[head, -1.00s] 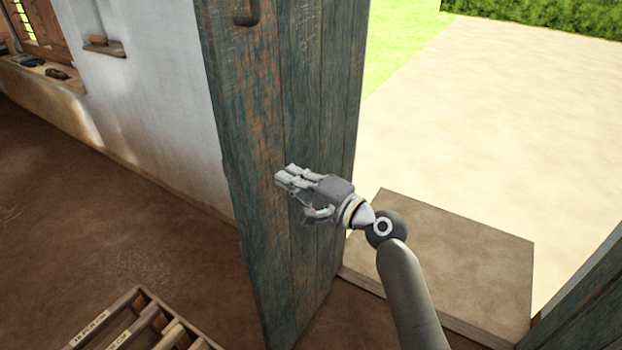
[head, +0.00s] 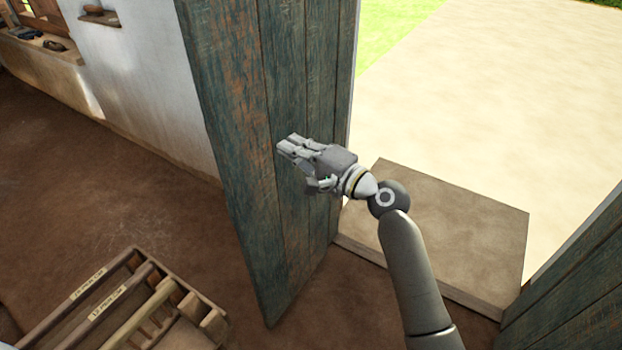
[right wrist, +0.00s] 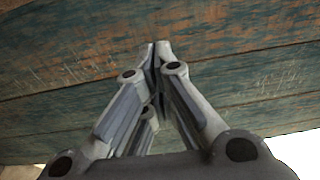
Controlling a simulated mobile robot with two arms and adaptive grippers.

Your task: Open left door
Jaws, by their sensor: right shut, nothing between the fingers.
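The left door (head: 268,130) is a tall leaf of worn blue-green planks. In the head view it stands swung inward, with the doorway open to its right. My right gripper (head: 284,146) is in front of the door's face, shut and empty. In the right wrist view the closed fingertips (right wrist: 160,45) are at the planks (right wrist: 240,60); I cannot tell whether they touch. The door's handle is out of the head view. My left gripper is not in view.
A wooden rack (head: 150,300) with labelled bars stands on the earth floor at lower left. A stone step (head: 440,225) lies in the doorway. Another plank door (head: 570,300) is at lower right. A white wall (head: 150,85) with a ledge is behind. Brown floor (head: 90,180) is free left of the door.

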